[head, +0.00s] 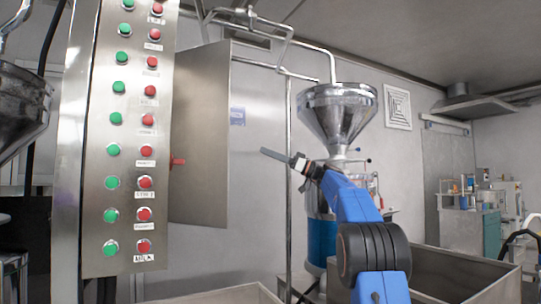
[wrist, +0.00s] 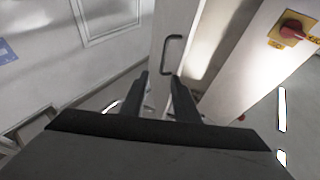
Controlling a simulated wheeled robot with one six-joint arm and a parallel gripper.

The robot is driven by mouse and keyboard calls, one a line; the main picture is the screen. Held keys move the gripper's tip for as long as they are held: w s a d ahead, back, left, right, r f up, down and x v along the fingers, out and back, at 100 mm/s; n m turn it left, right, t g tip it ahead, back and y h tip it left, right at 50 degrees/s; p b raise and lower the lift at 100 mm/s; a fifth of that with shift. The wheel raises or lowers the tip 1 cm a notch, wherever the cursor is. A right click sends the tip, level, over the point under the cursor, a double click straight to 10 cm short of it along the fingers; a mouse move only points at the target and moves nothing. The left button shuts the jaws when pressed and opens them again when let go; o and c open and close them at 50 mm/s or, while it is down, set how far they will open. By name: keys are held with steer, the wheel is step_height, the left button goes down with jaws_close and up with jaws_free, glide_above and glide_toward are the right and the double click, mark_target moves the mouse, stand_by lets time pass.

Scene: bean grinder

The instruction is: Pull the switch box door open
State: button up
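A flat metal door panel (head: 205,130) of the switch box shows in the head view, to the right of the button panel. In the wrist view, the door (wrist: 183,22) carries a dark bow-shaped handle (wrist: 172,55). My gripper (wrist: 158,85) has its two dark fingers apart with nothing seen between them. The handle is ahead, near the fingertips; I cannot tell the exact gap. In the head view, my gripper (head: 279,157) is to the right of the door panel's edge. The handle is hidden in the head view.
A button panel (head: 125,150) stands at the left. A red knob shows beside it (head: 177,161); a red switch on a yellow plate is in the wrist view (wrist: 293,30). A metal funnel (head: 338,112) stands behind my arm. Metal bins (head: 470,272) are low at the right.

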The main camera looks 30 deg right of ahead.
steer(key=shift+s+d+f, duration=0.1)
steer(key=shift+s+d, duration=0.1)
steer(key=shift+d, duration=0.05)
